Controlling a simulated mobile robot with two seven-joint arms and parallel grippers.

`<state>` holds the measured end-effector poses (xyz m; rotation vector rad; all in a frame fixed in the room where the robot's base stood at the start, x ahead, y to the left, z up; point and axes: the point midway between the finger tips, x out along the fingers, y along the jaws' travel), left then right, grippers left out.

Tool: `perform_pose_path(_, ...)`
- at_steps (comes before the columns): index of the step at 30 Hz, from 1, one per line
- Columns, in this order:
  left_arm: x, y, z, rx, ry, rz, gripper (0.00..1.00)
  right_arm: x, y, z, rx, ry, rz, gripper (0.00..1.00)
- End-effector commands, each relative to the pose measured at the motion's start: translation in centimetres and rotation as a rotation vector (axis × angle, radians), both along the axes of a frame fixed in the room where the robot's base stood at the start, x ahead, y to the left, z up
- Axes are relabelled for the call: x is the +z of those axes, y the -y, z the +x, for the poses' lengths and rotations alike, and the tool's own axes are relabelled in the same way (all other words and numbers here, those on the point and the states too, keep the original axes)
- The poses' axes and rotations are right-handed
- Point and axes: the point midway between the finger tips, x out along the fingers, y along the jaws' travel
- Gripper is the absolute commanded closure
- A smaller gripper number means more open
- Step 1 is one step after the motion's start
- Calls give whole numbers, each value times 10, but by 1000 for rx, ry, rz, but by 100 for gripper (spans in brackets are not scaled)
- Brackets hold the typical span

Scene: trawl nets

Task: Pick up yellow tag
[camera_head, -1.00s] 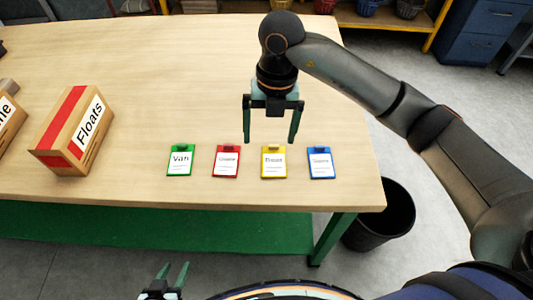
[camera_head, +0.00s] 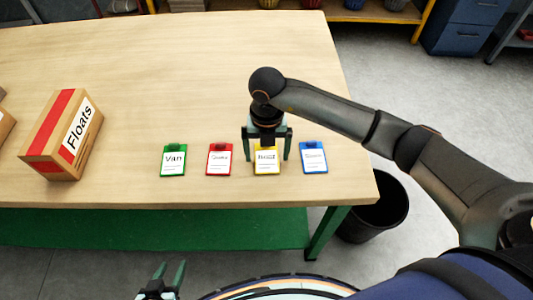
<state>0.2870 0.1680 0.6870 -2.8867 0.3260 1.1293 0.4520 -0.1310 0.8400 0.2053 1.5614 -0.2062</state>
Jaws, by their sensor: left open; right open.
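The yellow tag (camera_head: 266,171) lies flat on the wooden table, third from the left in a row of tags, with a white label on it. My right gripper (camera_head: 267,158) is open, pointing down over the yellow tag, with one finger on each side of it in the picture. The gripper hides the tag's upper part. I cannot tell whether the fingers touch the table. My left gripper (camera_head: 171,271) is open and empty, below the table's front edge at the bottom of the view.
A green tag (camera_head: 173,160), a red tag (camera_head: 219,159) and a blue tag (camera_head: 313,158) share the row. A cardboard box marked Floats (camera_head: 63,136) stands at the left. A black bin (camera_head: 377,210) stands on the floor by the table's (camera_head: 150,60) right front corner.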

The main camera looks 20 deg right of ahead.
Motion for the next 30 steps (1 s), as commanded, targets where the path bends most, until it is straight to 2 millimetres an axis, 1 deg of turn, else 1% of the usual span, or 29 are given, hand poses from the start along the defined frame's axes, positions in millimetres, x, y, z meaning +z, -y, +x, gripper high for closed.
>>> perform_pose_path(3,0,0,0,0,0,0,50,-7,0,0,1,0,0,0)
perform_pose_path(21,-3,0,0,0,-1,0,50,-11,0,0,1,0,0,0)
perform_pose_path(30,-2,0,0,1,-1,-1,50,-10,0,0,1,0,0,34)
